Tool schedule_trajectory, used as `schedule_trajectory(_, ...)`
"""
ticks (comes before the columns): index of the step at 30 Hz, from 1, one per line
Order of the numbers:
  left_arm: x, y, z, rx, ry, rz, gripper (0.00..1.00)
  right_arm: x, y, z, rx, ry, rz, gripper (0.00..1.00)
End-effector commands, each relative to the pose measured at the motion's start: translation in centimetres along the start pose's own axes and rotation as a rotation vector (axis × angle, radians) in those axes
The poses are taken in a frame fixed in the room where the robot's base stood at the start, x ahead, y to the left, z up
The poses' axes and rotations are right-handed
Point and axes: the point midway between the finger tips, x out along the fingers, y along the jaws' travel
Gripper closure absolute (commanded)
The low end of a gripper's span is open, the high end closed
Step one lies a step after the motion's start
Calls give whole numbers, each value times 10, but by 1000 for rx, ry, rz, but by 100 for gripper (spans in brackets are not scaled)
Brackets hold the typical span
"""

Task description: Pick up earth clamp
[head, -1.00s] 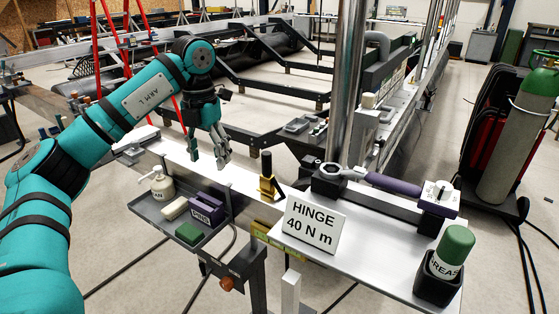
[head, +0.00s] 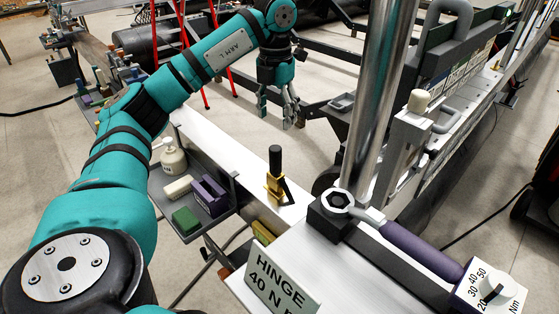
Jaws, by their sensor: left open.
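A small brass-coloured clamp with a black upright handle (head: 275,162), which looks like the earth clamp, stands on the white beam (head: 232,152) in the middle of the head view. My left gripper (head: 278,112) hangs fingers-down and shows above the clamp in the picture, apart from it. Its fingers are spread with nothing between them. How far it is from the clamp in depth is hard to tell. My right gripper is not in view.
A grey tray (head: 163,212) holds a bottle (head: 172,157), a cream block (head: 178,188), a purple block (head: 209,194) and a green block (head: 186,220). To the right are a steel post (head: 372,90), a purple-handled torque wrench (head: 420,247) and the hinge sign (head: 277,285).

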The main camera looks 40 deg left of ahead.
Motion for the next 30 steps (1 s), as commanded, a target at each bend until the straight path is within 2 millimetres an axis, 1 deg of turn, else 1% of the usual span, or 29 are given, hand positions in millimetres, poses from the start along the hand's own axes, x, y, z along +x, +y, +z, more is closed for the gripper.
schedule_trajectory(1, 18, -1, -1, 2, 7, -1, 42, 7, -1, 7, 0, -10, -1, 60)
schedule_trajectory(3, 32, -1, -1, 3, 7, -1, 42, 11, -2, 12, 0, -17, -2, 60)
schedule_trajectory(5, 44, -1, -1, 3, 6, -2, 42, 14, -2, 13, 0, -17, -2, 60)
schedule_trajectory(9, 70, -1, -1, 1, 6, -2, 42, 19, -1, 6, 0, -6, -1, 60)
schedule_trajectory(12, 82, -1, 0, 3, 4, -2, 42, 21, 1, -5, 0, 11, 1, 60)
schedule_trajectory(15, 88, 0, 0, 2, 1, -1, 42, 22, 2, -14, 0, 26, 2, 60)
schedule_trajectory(17, 90, 0, 0, 1, 1, -1, 42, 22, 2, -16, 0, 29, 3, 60)
schedule_trajectory(20, 96, 0, 0, 1, 3, 0, 42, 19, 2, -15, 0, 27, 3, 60)
schedule_trajectory(22, 105, 1, -1, 1, 6, -1, 42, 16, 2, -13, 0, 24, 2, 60)
schedule_trajectory(25, 118, 4, -2, 1, 7, 0, 42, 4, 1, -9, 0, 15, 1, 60)
schedule_trajectory(27, 129, 4, -1, 1, 5, 0, 42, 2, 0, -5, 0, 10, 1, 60)
schedule_trajectory(30, 139, 4, -1, 1, 3, 0, 42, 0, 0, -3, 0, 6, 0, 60)
